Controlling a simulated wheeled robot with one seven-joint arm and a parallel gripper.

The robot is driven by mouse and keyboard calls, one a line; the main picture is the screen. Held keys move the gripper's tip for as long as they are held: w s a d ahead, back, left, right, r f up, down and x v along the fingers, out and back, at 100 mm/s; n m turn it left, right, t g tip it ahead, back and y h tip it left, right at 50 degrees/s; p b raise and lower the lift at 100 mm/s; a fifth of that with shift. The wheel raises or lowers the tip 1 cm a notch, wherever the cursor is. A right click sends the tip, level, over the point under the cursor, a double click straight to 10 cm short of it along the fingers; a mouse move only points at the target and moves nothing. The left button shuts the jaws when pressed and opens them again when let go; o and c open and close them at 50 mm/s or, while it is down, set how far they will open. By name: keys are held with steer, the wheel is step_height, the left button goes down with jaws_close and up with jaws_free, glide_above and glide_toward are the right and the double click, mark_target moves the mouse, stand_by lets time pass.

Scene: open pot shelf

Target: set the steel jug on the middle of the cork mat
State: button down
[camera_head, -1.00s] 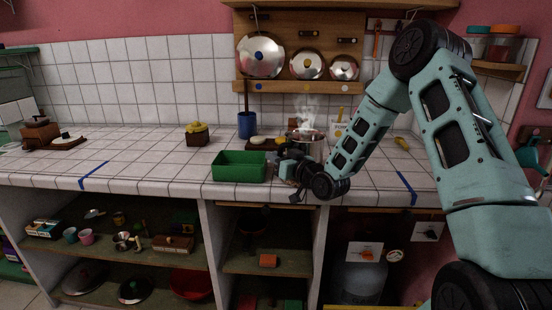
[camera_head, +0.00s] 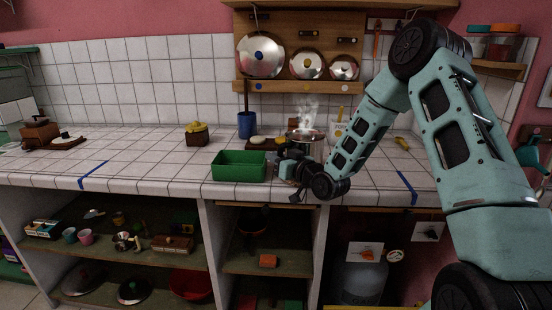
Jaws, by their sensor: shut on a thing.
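My gripper (camera_head: 290,172) is at the front of the tiled counter, just right of the green tray. It is shut on a small greyish metal thing, which I take to be the steel jug (camera_head: 286,169); the dark fingers and wrist hide most of it. I cannot tell whether it touches the counter. I cannot clearly make out the cork mat. A flat brown board (camera_head: 258,147) with a small yellow thing on it lies behind the green tray, but I cannot tell whether it is cork.
A green tray (camera_head: 238,180) stands close left of my gripper. A steaming steel pot (camera_head: 312,149) stands just behind it. A blue cup (camera_head: 247,125) and a brown box with yellow things (camera_head: 197,138) stand further back. The counter's left middle (camera_head: 140,165) is clear.

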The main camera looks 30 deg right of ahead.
steer(key=shift+f+b, duration=0.2)
steer(key=shift+b, duration=0.1)
steer(key=c, duration=1.3)
jaws_free()
steer(key=shift+f, duration=0.2)
steer(key=shift+s+d+r+p, duration=0.1)
steer(key=shift+s+d+p, duration=0.45)
steer(key=shift+s+p, duration=1.55)
steer(key=shift+s+d+r+p, duration=0.1)
steer(key=shift+s+d+p, duration=0.45)
steer(key=shift+s, duration=3.05)
steer(key=shift+s+d+p, duration=0.55)
steer(key=shift+s+p, duration=0.7)
steer(key=shift+s, duration=1.6)
